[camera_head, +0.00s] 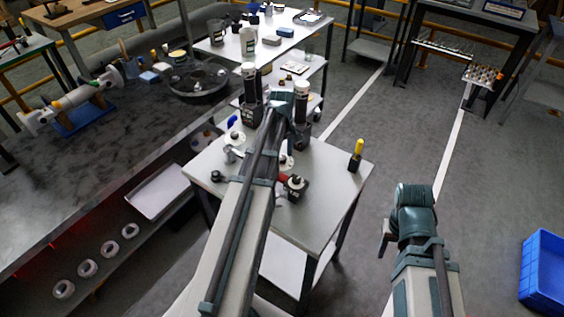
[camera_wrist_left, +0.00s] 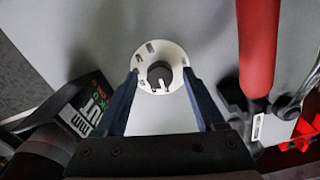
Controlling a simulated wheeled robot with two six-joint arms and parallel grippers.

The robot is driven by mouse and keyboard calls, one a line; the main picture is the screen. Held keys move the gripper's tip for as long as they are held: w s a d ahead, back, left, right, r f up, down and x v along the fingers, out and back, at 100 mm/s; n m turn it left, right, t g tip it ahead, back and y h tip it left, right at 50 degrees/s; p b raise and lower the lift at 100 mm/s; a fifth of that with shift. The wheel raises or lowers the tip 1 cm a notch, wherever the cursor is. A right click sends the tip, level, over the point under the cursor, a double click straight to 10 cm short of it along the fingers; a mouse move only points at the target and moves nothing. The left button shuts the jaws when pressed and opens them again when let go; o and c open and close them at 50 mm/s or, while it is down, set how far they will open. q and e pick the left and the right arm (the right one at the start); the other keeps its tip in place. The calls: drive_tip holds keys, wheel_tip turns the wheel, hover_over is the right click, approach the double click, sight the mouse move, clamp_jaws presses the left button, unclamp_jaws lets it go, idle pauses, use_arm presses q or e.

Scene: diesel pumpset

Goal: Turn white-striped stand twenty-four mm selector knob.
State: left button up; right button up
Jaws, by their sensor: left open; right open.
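In the left wrist view a dark round knob (camera_wrist_left: 160,75) with a white stripe sits at the middle of a white disc (camera_wrist_left: 147,52) with dark marks. My left gripper (camera_wrist_left: 161,74) is open, one fingertip on each side of the knob, with a gap on both sides. In the head view, my left arm reaches over the small grey table (camera_head: 325,200), and the left gripper (camera_head: 290,122) is mostly hidden at its end. A white disc (camera_head: 286,162) lies below it; I cannot tell if it is the same one. My right gripper (camera_head: 387,234) is partly seen right of the table, empty.
Beside the knob are a red handle (camera_wrist_left: 258,45) and a black block with a printed label (camera_wrist_left: 88,112). A yellow-handled tool (camera_head: 357,152) stands near the table's right edge. A dark bench (camera_head: 90,150) is at the left, a blue crate (camera_head: 544,270) at the right.

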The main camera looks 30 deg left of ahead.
use_arm(q)
drive_tip(key=shift+f, duration=0.25)
clamp_jaws()
drive_tip(key=shift+m, duration=0.3)
drive_tip(key=m, duration=0.9)
drive_tip(key=shift+m, duration=2)
